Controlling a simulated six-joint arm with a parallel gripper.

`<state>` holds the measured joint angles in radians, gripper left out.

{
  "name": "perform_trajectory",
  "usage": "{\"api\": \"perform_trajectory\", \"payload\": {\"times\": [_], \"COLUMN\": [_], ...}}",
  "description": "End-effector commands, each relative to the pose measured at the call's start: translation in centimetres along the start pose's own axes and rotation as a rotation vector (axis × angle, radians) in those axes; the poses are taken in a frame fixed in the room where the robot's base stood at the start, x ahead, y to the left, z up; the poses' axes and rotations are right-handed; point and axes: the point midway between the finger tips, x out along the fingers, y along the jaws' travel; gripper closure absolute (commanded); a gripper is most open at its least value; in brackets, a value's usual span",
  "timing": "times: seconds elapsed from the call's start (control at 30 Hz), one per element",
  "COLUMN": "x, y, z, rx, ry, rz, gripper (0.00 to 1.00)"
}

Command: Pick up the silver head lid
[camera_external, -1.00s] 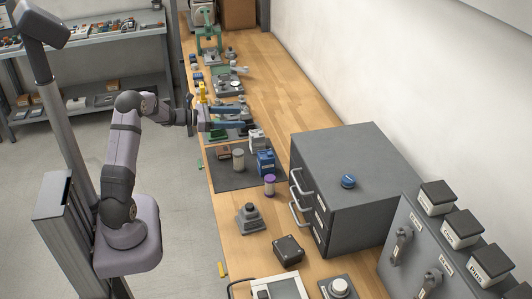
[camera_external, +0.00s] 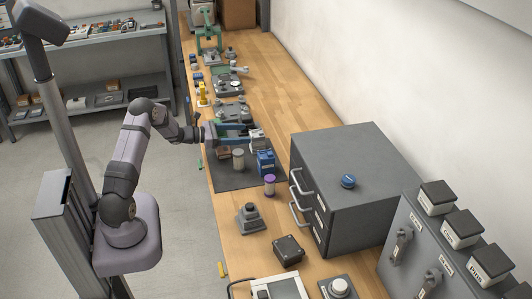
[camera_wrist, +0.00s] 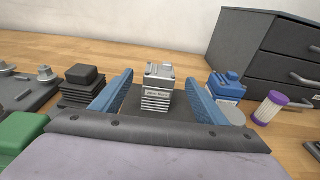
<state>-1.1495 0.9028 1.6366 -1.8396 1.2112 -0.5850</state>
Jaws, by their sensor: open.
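I cannot tell whether the lid is fully between the fingers; no contact shows.
A blue finned block (camera_wrist: 226,86) stands close to the right finger. A purple-capped cylinder (camera_wrist: 270,107) stands farther right. A black finned block (camera_wrist: 82,87) and green block (camera_wrist: 20,132) are on the left. A grey drawer cabinet (camera_external: 347,165) stands to the right.

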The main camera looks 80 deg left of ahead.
Motion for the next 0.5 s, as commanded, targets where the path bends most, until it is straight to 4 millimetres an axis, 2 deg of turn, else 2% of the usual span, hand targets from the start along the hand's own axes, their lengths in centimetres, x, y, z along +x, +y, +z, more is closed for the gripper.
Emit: {"api": "perform_trajectory", "payload": {"times": [0.13, 0.5], "x": [0.7, 4.8], "y": [-0.1, -0.1], "z": [0.1, 0.0], "rx": [-0.001, -0.001], "ry": [0.0, 0.001], "rz": [-0.001, -0.001], "gripper": [0.33, 0.33]}}
